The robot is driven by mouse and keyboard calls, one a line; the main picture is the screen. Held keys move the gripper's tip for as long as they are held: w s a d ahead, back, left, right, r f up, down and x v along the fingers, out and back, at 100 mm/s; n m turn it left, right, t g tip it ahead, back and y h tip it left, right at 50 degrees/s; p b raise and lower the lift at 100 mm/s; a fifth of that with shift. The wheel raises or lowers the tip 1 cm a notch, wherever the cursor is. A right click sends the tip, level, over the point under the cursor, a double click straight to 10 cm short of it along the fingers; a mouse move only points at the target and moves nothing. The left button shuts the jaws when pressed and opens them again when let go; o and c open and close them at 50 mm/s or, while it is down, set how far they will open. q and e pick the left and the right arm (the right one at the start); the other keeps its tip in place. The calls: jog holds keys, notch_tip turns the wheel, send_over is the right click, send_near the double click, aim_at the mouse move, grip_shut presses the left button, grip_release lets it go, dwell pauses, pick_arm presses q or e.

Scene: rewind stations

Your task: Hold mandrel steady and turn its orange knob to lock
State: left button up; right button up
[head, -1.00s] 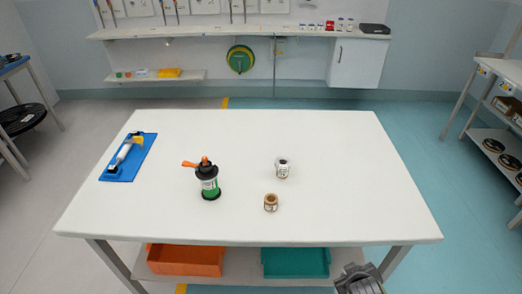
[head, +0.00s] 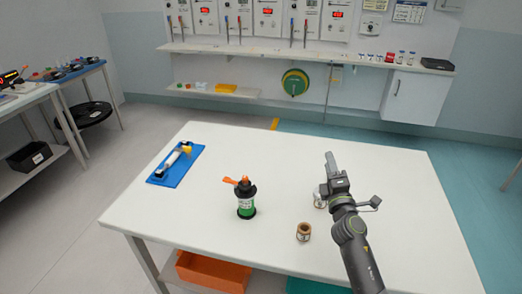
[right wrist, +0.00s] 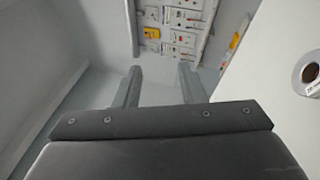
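The mandrel (head: 246,203) stands upright on the white table, a black and green cylinder with a pale label. Its orange knob (head: 231,181) sits on top, with a lever part pointing left. My right gripper (head: 331,162) is raised over the right part of the table, right of the mandrel and well apart from it. In the right wrist view its two fingers (right wrist: 159,84) are spread with nothing between them. My left gripper is not in view.
A white roll (head: 320,198) is partly hidden behind my right arm; a roll also shows in the right wrist view (right wrist: 312,74). A small brown spool (head: 304,232) stands near the front. A blue tray (head: 161,177) lies at the left. The table (head: 185,220) is otherwise clear.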

jog(key=w+a+r+n+g+y, duration=0.1)
jog(key=w+a+n+g+y, duration=0.3)
jog(key=a+n, duration=0.45)
jog(key=w+a+n+g+y, duration=0.25)
jog(key=a+n+g, duration=0.4)
jog(key=n, duration=0.35)
jog(key=w+a+r+n+g+y, duration=0.15)
jog(key=a+n+g+y, duration=0.3)
jog(key=a+n, duration=0.45)
pick_arm(q)
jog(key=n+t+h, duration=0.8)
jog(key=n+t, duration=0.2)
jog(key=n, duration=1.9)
send_near(242, 205)
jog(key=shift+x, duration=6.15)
pick_arm(e)
jog(key=shift+s+d+r+n+g+h, duration=0.1)
jog(key=shift+s+d+n+g+h, duration=0.45)
jog(key=shift+d+n+g+h, duration=0.45)
jog(key=shift+s+d+r+n+g+h, duration=0.1)
jog(key=shift+s+d+n+g+h, duration=0.55)
jog(key=shift+h, duration=0.7)
jog(key=shift+s+d+r+n+g+h, duration=0.1)
jog(key=shift+s+d+n+g+h, duration=0.4)
jog(key=shift+g+h, duration=0.55)
